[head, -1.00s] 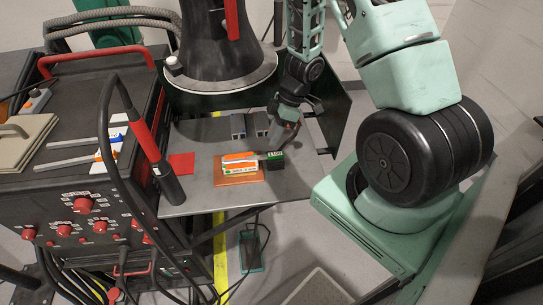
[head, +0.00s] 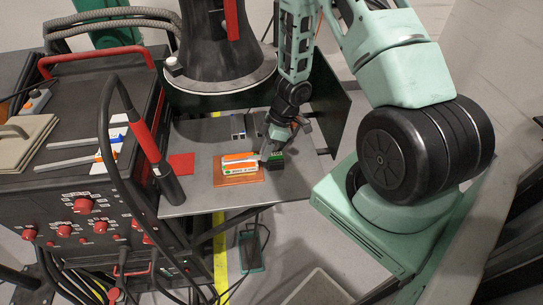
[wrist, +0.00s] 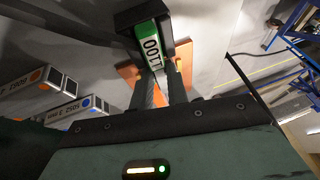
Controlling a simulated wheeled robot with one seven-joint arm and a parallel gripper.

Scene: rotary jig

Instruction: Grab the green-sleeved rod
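An orange and white striped piece (head: 238,161) lies on the copper-coloured plate (head: 238,180). A red patch (head: 181,164) is on the grey table (head: 195,197). A black upright panel (head: 332,100) stands at right.

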